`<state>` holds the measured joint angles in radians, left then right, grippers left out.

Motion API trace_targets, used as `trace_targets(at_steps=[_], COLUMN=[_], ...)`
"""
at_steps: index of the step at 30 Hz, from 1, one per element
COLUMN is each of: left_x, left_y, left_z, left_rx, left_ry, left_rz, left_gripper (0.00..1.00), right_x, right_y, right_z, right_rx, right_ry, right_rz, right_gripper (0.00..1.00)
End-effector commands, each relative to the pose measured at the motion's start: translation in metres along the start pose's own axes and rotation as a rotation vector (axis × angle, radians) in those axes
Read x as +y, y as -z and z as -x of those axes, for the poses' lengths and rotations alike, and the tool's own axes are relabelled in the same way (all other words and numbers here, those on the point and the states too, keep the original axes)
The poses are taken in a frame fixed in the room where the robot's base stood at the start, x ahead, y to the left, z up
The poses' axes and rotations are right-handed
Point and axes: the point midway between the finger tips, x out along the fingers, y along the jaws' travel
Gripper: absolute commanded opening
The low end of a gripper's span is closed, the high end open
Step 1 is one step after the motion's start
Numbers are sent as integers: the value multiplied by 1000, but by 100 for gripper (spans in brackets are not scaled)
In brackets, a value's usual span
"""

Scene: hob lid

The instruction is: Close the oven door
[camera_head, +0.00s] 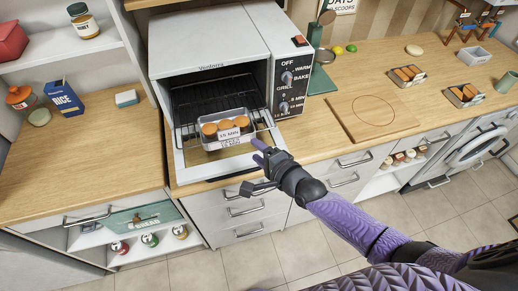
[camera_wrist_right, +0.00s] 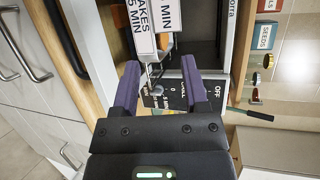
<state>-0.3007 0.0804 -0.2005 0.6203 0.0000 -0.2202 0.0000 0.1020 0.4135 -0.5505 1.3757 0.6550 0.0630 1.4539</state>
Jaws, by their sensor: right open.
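The white oven (camera_head: 208,42) stands on the wooden counter, its door (camera_head: 186,163) folded down and open at the front. A metal tray (camera_head: 212,144) with several orange-brown cakes and a "15 MIN" label sits on the wire rack, which reaches out over the door. My right gripper (camera_head: 258,166) is open and empty beside the door's right front corner; contact cannot be told. In the right wrist view, its two purple fingers (camera_wrist_right: 160,82) are spread, with the oven's control panel (camera_wrist_right: 165,97) beyond them and the tray's labels (camera_wrist_right: 143,25) above. My left gripper is not in view.
A wooden board (camera_head: 365,118) lies right of the oven, with small trays (camera_head: 406,76) farther right. The counter left of the oven holds a blue rice box (camera_head: 64,98). Drawers with handles (camera_head: 246,211) lie below.

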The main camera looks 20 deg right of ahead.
Motion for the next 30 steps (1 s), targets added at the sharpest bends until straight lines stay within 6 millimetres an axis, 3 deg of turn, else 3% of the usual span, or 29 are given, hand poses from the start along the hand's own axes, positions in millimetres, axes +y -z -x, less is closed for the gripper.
trace_targets(at_steps=[9,21,30], left_x=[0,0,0], left_y=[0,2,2], left_z=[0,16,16], left_rx=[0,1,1], left_ry=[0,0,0], left_rz=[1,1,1], left_gripper=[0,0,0], right_x=[0,0,0], right_y=[0,0,0], right_z=[3,89,99], right_rx=[0,0,0], right_ry=[-1,-2,-1], right_rz=[-1,0,0], right_gripper=[57,57,57])
